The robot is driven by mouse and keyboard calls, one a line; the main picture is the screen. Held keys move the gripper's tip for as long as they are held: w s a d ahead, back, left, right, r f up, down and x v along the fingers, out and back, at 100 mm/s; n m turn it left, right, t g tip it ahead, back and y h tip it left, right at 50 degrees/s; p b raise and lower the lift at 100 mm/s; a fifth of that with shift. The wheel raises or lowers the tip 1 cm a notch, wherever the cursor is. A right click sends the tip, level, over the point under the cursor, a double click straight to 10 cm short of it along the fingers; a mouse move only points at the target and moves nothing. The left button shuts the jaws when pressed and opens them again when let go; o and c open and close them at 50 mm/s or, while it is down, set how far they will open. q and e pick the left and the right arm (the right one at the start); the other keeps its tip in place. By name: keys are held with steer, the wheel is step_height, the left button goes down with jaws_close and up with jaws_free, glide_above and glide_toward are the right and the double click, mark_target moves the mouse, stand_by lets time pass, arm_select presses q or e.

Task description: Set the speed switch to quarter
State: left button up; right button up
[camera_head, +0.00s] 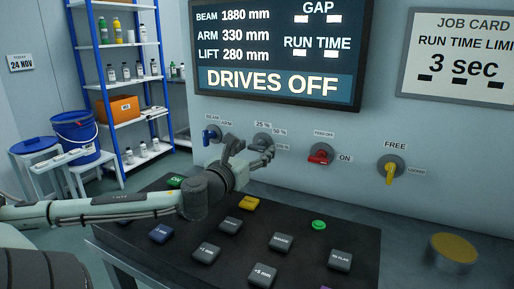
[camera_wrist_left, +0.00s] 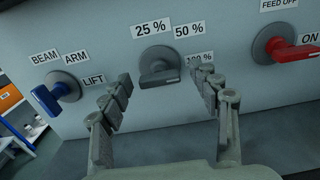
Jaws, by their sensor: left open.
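The speed switch is a dark grey knob with a bar handle (camera_wrist_left: 158,68) on the wall panel, with 25 %, 50 % and 100 % labels around it. Its bar lies nearly level in the left wrist view, its right end toward the partly covered 100 % label (camera_wrist_left: 199,58). In the head view the switch (camera_head: 262,141) is partly hidden by my left gripper (camera_head: 249,150). My right gripper is not in view.
A blue selector (camera_wrist_left: 58,91) is left of the speed switch. A red feed switch (camera_head: 320,154) and yellow switch (camera_head: 391,170) are to its right. Below is a dark console (camera_head: 330,235) with several buttons. The screen (camera_head: 279,52) reads DRIVES OFF.

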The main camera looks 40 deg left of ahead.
arm_select(q)
steer(key=shift+x, duration=0.8)
steer(key=c, duration=1.2)
steer(key=shift+n, duration=0.3)
steer(key=n, duration=0.3)
steer(key=shift+a, duration=0.1)
steer(key=n, duration=0.9)
steer(key=shift+f+n, duration=0.1)
steer(key=shift+n, duration=2)
